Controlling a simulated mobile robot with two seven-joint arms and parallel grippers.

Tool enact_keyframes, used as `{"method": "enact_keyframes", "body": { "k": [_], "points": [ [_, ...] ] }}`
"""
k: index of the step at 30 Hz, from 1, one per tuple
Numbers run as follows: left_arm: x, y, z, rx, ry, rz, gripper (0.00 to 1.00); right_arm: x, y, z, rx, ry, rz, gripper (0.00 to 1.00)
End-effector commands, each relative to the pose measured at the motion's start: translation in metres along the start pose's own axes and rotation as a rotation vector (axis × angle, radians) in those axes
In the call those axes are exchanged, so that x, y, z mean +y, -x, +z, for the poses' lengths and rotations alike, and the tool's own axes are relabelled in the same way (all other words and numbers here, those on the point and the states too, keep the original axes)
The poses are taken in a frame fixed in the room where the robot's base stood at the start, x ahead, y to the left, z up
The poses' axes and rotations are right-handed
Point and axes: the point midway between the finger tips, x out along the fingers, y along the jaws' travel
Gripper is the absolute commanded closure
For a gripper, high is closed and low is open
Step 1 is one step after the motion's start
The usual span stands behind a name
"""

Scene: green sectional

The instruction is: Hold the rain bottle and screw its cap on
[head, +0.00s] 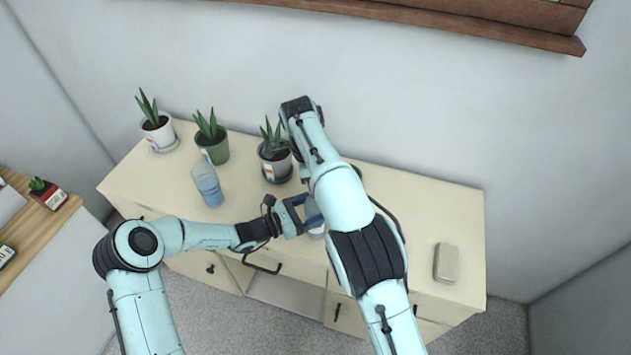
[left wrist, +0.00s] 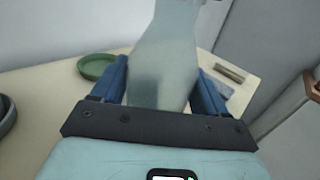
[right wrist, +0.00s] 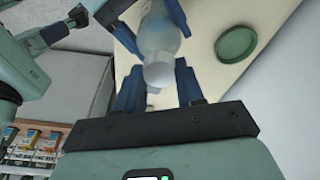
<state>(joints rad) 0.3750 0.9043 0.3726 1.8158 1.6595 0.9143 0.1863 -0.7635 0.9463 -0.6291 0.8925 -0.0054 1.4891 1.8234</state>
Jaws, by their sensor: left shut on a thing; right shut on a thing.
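A translucent pale-blue bottle (left wrist: 165,70) stands between the fingers of my left gripper (left wrist: 165,88), which is shut on its body. In the head view the left gripper (head: 300,215) is at the front of the cabinet top, and my right arm covers much of the held bottle (head: 314,222). In the right wrist view the bottle (right wrist: 158,35) has a whitish cap (right wrist: 158,73) at its near end, between the fingers of my right gripper (right wrist: 160,90), which is shut on it. The head view hides the right gripper; I cannot tell how far the cap is threaded.
A second bluish bottle (head: 207,184) stands on the cream cabinet (head: 440,210), left of my left gripper. Potted plants (head: 211,140) line the back. A green dish (right wrist: 236,43) lies near the held bottle. A small beige box (head: 446,262) is at right, with clear top around it.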

Motion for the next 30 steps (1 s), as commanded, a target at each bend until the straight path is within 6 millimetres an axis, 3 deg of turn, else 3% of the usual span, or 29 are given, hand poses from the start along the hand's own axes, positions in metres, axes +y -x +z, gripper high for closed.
{"method": "enact_keyframes", "body": {
  "k": [9, 15, 19, 28, 29, 30],
  "points": [
    [0.0001, 0.0001, -0.0002, 0.001, 0.000, 0.000, 1.00, -0.0031, -0.0007, -0.0022, -0.001, -0.785, 0.118, 0.90],
    [0.0001, 0.0001, -0.0002, 0.001, 0.001, 0.000, 1.00, -0.0031, -0.0007, -0.0026, -0.003, -1.144, 0.173, 0.90],
    [0.0002, 0.0001, -0.0002, 0.001, 0.001, 0.000, 1.00, -0.0029, -0.0005, -0.0027, -0.001, -1.241, 0.188, 0.90],
    [0.0003, 0.0002, -0.0003, 0.001, 0.001, 0.001, 1.00, -0.0029, -0.0003, -0.0024, -0.001, -1.253, 0.189, 0.90],
    [0.0003, 0.0002, -0.0003, 0.001, 0.001, 0.001, 1.00, -0.0029, -0.0003, -0.0024, -0.001, -1.253, 0.189, 0.56],
    [0.0003, 0.0002, -0.0003, 0.001, 0.001, 0.001, 1.00, -0.0029, -0.0004, -0.0025, -0.001, -1.253, 0.189, 0.43]
  ]
}}
